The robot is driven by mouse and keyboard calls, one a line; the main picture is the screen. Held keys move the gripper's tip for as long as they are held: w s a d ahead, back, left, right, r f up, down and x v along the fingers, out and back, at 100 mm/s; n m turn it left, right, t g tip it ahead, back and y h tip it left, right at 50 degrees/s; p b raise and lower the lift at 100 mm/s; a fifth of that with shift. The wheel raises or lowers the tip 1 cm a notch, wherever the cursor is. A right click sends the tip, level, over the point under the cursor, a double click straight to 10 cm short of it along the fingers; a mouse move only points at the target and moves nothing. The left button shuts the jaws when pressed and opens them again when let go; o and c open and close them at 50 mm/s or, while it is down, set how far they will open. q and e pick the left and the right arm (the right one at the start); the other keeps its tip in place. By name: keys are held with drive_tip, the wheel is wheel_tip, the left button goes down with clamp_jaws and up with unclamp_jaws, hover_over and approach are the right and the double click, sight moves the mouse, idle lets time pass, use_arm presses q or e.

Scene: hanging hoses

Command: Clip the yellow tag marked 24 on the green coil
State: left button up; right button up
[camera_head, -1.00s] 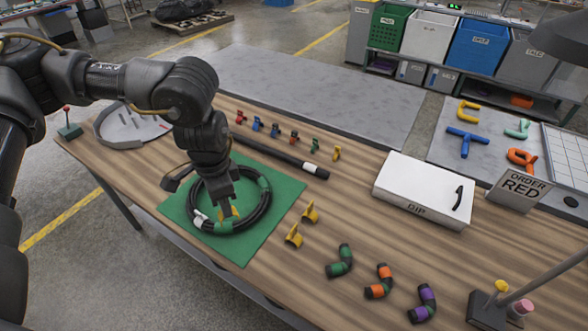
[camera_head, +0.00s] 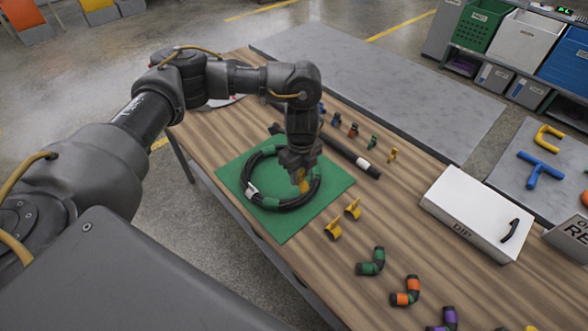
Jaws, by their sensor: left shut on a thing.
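The coil (camera_head: 247,173) is a black hose loop with green bands, lying on a green mat (camera_head: 283,227). My left gripper (camera_head: 302,180) points down over the coil's right side, near a green band. It is shut on a yellow tag (camera_head: 304,186), which shows at its fingertips. I cannot read a number on the tag, nor tell whether it touches the hose. Two more yellow tags (camera_head: 333,229) (camera_head: 353,209) lie apart on the table right of the mat. My right gripper is not in view.
A black rod (camera_head: 352,153) with a white band lies behind the coil, with several small coloured clips beyond. A white DIP box (camera_head: 473,212) stands at right. Several banded hose elbows (camera_head: 371,262) lie toward the front. Bare wood separates the tags from the box.

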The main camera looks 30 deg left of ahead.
use_arm(q)
drive_tip(key=shift+w+a+f+m+p, duration=0.15)
drive_tip(key=shift+a+f+m, duration=0.15)
drive_tip(key=shift+f+m, duration=0.2)
drive_tip(key=shift+s+a+f+m+p, duration=0.1)
drive_tip(key=shift+a+f+m+p, duration=0.05)
drive_tip(key=shift+a+f+m, duration=0.3)
drive_tip(key=shift+w+a+f+m, duration=0.1)
drive_tip(key=shift+a+f+m, duration=0.1)
drive_tip(key=shift+f+m, duration=0.35)
drive_tip(key=shift+r, duration=0.1)
drive_tip(key=shift+p, duration=0.3)
drive_tip(key=shift+f+b, duration=0.85)
drive_tip(key=shift+f, duration=0.45)
drive_tip(key=shift+f+b, duration=0.3)
drive_tip(key=shift+f, duration=0.3)
drive_tip(key=shift+f, duration=0.1)
drive_tip(key=shift+f, duration=0.15)
